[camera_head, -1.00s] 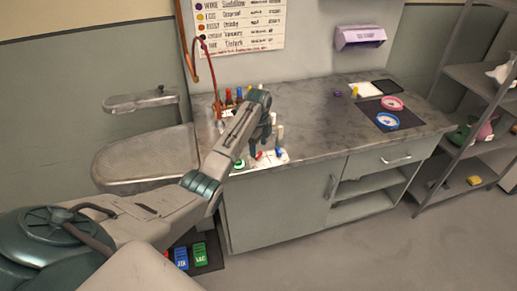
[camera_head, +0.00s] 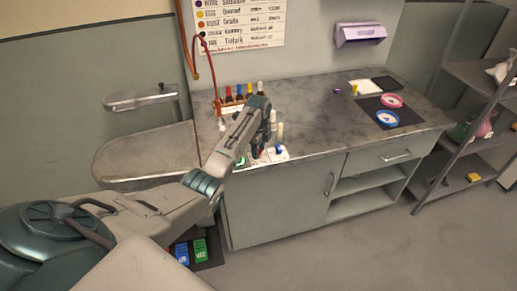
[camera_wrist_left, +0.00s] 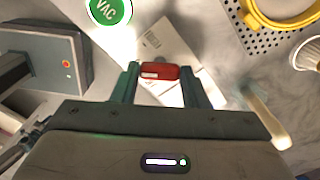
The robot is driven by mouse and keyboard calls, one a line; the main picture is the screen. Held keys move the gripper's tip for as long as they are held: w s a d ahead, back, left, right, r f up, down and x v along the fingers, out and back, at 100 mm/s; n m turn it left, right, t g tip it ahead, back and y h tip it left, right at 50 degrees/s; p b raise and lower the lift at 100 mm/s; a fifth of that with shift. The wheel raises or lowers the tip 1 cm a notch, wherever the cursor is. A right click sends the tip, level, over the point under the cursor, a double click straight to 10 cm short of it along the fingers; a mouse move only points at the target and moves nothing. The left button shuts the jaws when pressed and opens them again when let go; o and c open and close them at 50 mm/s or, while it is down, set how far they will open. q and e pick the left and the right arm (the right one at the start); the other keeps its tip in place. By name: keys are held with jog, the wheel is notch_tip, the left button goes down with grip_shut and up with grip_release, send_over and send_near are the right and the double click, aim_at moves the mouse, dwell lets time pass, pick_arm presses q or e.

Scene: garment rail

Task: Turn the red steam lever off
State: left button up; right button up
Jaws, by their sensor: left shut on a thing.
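The red lever (camera_wrist_left: 158,72) sits between my left fingertips in the left wrist view, over a white panel (camera_wrist_left: 178,55) on the worktop. In the head view only a bit of red (camera_head: 258,153) shows beneath the gripper. My left gripper (camera_head: 256,150) points down at the front edge of the worktop. Its two fingers (camera_wrist_left: 159,78) are shut on the red lever in the wrist view. I cannot tell the lever's on or off position. My right gripper is in neither view.
A round green VAC button (camera_wrist_left: 108,10) is close by. A blue lever (camera_head: 280,150) stands to the right. A rack of coloured bottles (camera_head: 238,97) is behind my arm. The middle of the worktop (camera_head: 320,110) is clear.

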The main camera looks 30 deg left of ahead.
pick_arm(q)
jog(key=shift+r+n+p, duration=0.15)
jog(key=shift+n+p, duration=0.55)
jog(key=shift+n, duration=0.1)
jog(key=shift+n+p, duration=0.85)
jog(key=shift+n, duration=0.35)
jog(key=shift+n+p, duration=0.6)
jog(key=shift+n, duration=0.6)
jog(key=shift+n+p, duration=0.45)
jog(key=shift+n, duration=0.75)
jog(key=o, duration=1)
